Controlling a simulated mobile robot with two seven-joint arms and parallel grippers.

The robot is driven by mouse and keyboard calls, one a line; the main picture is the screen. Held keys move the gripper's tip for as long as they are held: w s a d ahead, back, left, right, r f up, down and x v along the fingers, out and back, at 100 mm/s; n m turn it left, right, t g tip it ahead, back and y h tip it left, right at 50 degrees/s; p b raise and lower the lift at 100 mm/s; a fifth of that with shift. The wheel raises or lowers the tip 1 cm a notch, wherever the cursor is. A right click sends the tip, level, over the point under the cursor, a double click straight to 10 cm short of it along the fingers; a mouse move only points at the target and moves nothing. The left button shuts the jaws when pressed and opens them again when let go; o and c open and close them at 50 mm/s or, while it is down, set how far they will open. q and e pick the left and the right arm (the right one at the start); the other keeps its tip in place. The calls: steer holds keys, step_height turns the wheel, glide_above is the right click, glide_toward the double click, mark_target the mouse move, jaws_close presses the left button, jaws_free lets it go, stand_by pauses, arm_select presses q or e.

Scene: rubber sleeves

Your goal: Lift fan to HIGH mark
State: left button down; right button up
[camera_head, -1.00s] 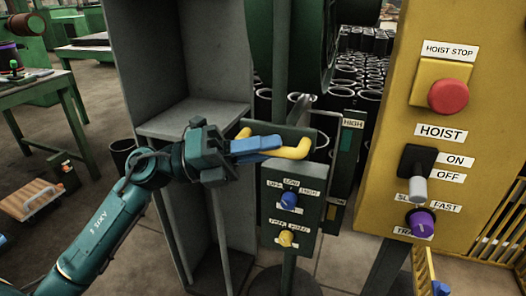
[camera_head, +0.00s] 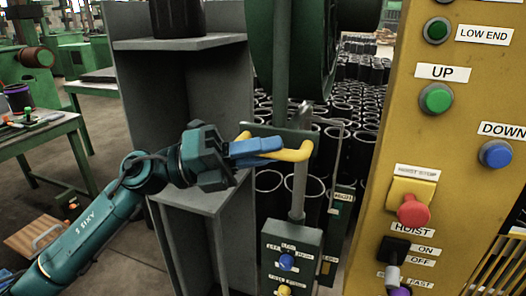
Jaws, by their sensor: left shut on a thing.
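The fan's round dark green housing (camera_head: 290,50) is cut off by the top edge. Below it is a bracket with a yellow handle (camera_head: 297,152). My left gripper (camera_head: 257,147), with blue fingers, is shut on this handle. A bare grey pole (camera_head: 298,190) shows between the bracket and the control box (camera_head: 290,250). The HIGH mark (camera_head: 343,196) is on a dark plate right of the pole, lower in the picture than the handle. A thin rod (camera_head: 337,160) runs down from bracket level towards that plate. The right gripper is not in view.
A yellow hoist panel (camera_head: 380,130) with buttons and a red stop knob (camera_head: 413,210) stands close on the right. A grey shelf unit (camera_head: 130,110) is behind my left arm. Many black sleeves (camera_head: 365,100) stand behind the fan. A green table (camera_head: 30,140) is at left.

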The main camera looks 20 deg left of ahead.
arm_select(q)
steer(key=shift+a+r, duration=0.15)
steer(key=shift+r, duration=0.3)
steer(key=c, duration=1.8)
jaws_free()
steer(key=o, duration=0.3)
steer(key=shift+o, duration=0.7)
steer(key=shift+f, duration=0.15)
